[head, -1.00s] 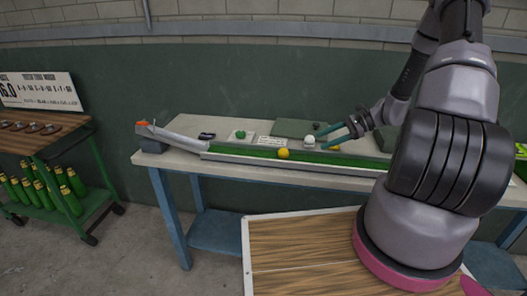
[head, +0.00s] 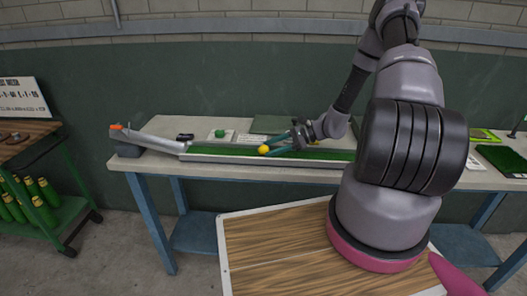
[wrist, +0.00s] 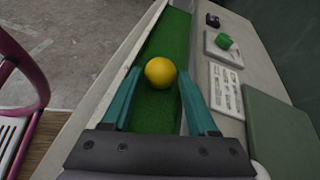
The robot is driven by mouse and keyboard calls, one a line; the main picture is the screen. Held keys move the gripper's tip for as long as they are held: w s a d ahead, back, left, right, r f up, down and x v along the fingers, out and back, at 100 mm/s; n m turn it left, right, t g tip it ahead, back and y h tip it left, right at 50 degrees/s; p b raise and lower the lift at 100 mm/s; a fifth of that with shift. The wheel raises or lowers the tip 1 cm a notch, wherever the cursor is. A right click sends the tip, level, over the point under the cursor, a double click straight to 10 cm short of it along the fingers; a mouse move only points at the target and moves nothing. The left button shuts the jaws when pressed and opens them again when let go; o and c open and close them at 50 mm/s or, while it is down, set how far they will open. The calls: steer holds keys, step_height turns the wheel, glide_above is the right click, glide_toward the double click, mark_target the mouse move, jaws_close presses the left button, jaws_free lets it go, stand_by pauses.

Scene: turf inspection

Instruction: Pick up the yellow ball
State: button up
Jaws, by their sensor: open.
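The yellow ball (head: 263,150) rests on the green turf of a long, narrow channel (head: 222,151) on the bench. My gripper (head: 280,146) is open, with teal fingers low over the turf and pointing left at the ball. In the wrist view the ball (wrist: 160,72) lies at the mouth of the jaws, around the level of the fingertips (wrist: 160,76), with a finger on either side. I cannot tell whether either finger touches it.
A dark green mat (wrist: 277,135) lies beside the card.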

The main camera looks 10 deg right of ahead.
steer(key=shift+w+a+f, duration=0.15)
steer(key=shift+a+f, duration=0.2)
steer(key=shift+a, duration=0.25)
jaws_close()
